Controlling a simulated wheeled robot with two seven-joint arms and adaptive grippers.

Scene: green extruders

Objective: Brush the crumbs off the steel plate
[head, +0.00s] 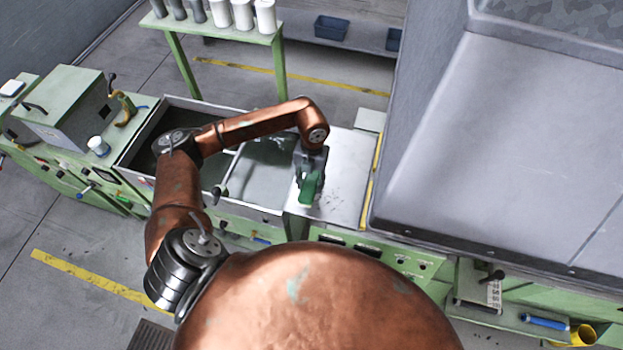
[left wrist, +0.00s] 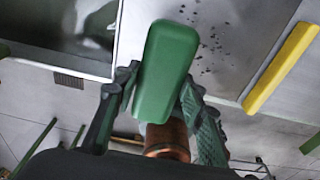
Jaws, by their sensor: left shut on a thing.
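The steel plate (head: 347,150) is a bright flat sheet right of the open trough, on the green machine. Dark crumbs (head: 332,197) lie scattered on it; they also show in the left wrist view (left wrist: 208,48). My left gripper (head: 311,170) is over the plate's left part, shut on a green brush (head: 310,188). In the left wrist view the brush (left wrist: 166,72) shows as a rounded green block between the two fingers, left of the crumbs. Its bristles are hidden, so I cannot tell whether it touches the plate. My right gripper is not in view.
A steel trough (head: 245,206) lies left of the plate. A yellow bar (left wrist: 282,68) runs along the plate's right edge. A large grey cabinet (head: 500,140) stands close on the right. A green table with white cylinders (head: 243,14) stands behind.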

